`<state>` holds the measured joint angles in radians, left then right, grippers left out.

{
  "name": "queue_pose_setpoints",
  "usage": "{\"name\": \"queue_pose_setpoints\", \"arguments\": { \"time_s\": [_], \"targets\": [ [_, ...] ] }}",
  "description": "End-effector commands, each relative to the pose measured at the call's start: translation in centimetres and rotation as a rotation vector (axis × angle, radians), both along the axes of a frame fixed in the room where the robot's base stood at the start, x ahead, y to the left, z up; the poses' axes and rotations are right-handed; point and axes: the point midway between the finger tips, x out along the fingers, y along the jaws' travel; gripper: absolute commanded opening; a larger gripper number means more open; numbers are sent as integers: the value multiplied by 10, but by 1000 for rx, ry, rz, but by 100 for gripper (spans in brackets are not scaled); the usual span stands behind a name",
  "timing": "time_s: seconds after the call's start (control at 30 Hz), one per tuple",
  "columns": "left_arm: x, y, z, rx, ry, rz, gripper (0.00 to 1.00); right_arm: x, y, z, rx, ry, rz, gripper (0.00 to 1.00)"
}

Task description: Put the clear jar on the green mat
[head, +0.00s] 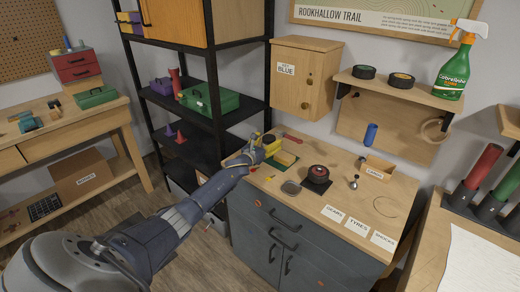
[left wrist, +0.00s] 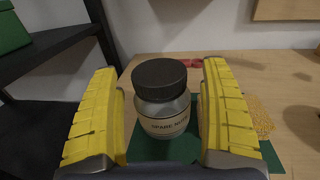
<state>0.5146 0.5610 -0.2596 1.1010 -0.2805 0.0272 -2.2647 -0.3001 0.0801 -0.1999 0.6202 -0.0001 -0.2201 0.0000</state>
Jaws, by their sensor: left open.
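The clear jar (left wrist: 163,112) has a black lid and a label reading "SPARE NUTS". In the left wrist view it stands upright on the green mat (left wrist: 272,157), which shows around its base. My left gripper (head: 266,147) is over the back left of the workbench top. Its yellow fingers (left wrist: 160,100) are open, one on each side of the jar, with a small gap showing on both sides. In the head view the gripper mostly hides the jar, and part of the green mat (head: 272,163) shows beside it. My right gripper is not in view.
A tan, rough-looking block (head: 285,158) lies beside the gripper. A black and red round part (head: 318,174), a grey dish (head: 291,188) and white labels (head: 356,226) are on the bench. A black shelf rack (head: 205,120) stands close on the left.

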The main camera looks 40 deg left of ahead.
Motion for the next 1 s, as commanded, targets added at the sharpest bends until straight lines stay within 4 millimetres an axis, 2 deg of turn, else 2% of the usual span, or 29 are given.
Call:
{"name": "queue_pose_setpoints", "arguments": {
  "time_s": [0.6, 0.8, 1.0],
  "targets": [
    [-86, -3, -2, 0, 2, -1, 80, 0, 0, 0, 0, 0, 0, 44],
    [-105, -3, -1, 0, 1, 0, 80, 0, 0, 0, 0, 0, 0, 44],
    [-113, -3, -1, -1, 1, -1, 80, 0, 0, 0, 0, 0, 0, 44]
  ]
}}
